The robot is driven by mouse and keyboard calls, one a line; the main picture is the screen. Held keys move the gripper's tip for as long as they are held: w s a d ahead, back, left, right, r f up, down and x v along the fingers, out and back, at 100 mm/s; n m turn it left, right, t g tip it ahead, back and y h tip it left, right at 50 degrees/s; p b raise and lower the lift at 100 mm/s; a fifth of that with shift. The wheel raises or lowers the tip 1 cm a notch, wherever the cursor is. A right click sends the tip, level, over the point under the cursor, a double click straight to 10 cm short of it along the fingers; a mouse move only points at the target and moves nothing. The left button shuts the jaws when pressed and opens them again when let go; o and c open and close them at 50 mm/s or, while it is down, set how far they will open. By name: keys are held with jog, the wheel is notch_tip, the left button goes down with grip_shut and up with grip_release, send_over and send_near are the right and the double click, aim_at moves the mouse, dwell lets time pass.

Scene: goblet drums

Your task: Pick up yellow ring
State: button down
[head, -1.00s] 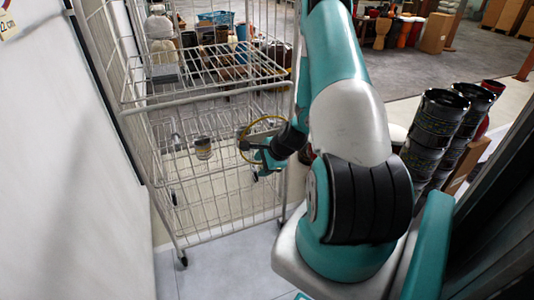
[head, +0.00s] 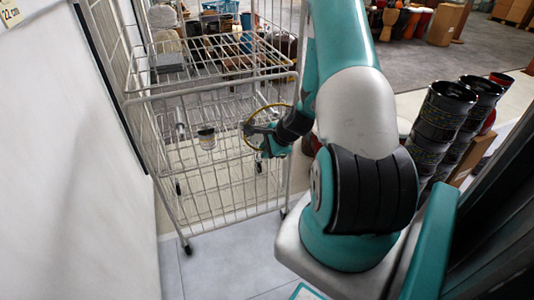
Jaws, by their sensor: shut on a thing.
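The yellow ring (head: 247,124) is a thin hoop in the head view, held up in front of the right side of a wire cart. My gripper (head: 254,130) is shut on the ring's edge, with the hoop tilted and standing out around the fingers. Part of the ring is hidden behind my gripper and wrist. The fingertips are small in this view.
The white wire cart (head: 215,95) stands close beyond the gripper, with goods on its upper shelf and a small dark-rimmed cup (head: 206,139) lower down. A white wall (head: 70,150) is at left. Stacked black drums (head: 440,115) stand at right.

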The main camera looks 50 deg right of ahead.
jog(key=shift+r, duration=0.85)
jog(key=s+d+b, duration=0.1)
jog(key=s, duration=1.7)
jog(key=shift+d+b, duration=0.3)
jog(key=shift+d, duration=0.05)
jog(key=shift+w, duration=0.1)
